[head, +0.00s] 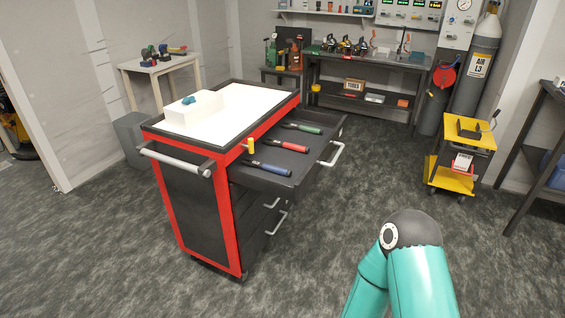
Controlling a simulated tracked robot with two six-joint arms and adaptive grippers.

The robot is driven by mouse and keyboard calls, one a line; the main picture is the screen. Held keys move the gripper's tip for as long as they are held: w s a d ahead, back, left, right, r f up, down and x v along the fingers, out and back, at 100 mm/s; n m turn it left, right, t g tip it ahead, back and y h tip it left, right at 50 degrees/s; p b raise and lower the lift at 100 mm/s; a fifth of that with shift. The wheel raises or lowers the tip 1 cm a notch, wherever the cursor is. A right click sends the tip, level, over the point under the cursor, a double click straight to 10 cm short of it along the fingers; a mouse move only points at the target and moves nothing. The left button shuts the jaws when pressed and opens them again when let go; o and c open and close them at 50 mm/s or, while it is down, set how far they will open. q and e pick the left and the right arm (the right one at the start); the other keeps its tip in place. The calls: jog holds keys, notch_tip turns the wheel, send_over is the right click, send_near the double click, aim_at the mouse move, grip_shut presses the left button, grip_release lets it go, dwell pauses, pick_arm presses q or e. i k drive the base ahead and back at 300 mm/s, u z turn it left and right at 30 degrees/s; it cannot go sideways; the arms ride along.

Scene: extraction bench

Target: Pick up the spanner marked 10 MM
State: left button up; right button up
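Three tools with coloured handles lie in the open top drawer (309,160) of a red and black tool cart (207,207): one blue (272,169), one red (290,145) and one green (306,128). Their dark ends point left. I cannot tell from here whether they are spanners, and no 10 MM marking is readable on any of them. Neither gripper is in view. Only a teal link of one of my arms shows at the bottom right, well clear of the drawer.
The cart's white top carries a white block (193,112) with a small teal item (188,99). A yellow piece (250,145) stands by the drawer. A yellow trolley (458,160) is at right, a workbench (365,60) behind.

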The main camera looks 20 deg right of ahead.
aim_at(250, 161)
jog(key=z, duration=0.2)
jog(key=i, duration=1.45)
jog(key=u, duration=0.4)
